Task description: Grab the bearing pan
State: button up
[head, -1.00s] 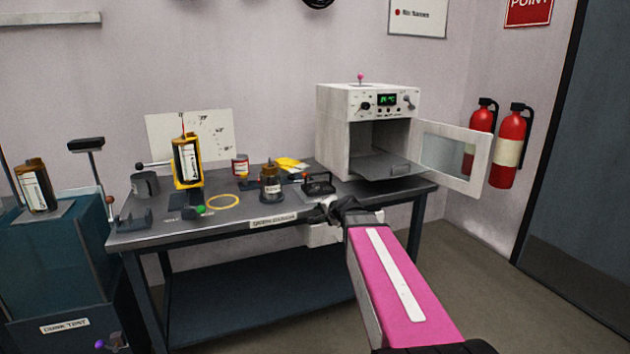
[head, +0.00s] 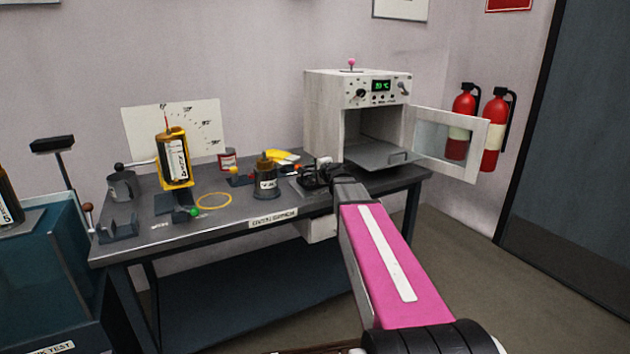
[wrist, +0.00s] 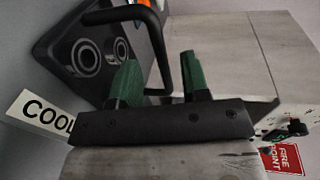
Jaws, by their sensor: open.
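The bearing pan (head: 308,183) is a small dark tray near the bench's front edge, partly hidden by my arm. In the wrist view the pan (wrist: 62,58) fills the upper left, with two ring-shaped bearings (wrist: 86,58) in it and a black looped handle (wrist: 122,14). My gripper (wrist: 160,82) is open, its two green fingers close to the pan. One side of the handle comes down into the space between the fingers; I cannot tell whether it touches them. In the head view my gripper (head: 335,172) is at the pan's right side, its fingers hard to make out.
A white oven (head: 325,115) with its door (head: 447,143) open to the right stands close behind my gripper. Fire extinguishers (head: 493,130) hang at right.

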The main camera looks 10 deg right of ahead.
jog(key=x, duration=0.5)
jog(key=shift+a, duration=0.15)
jog(key=shift+c, duration=0.2)
grip_shut()
jog(key=shift+r, duration=0.1)
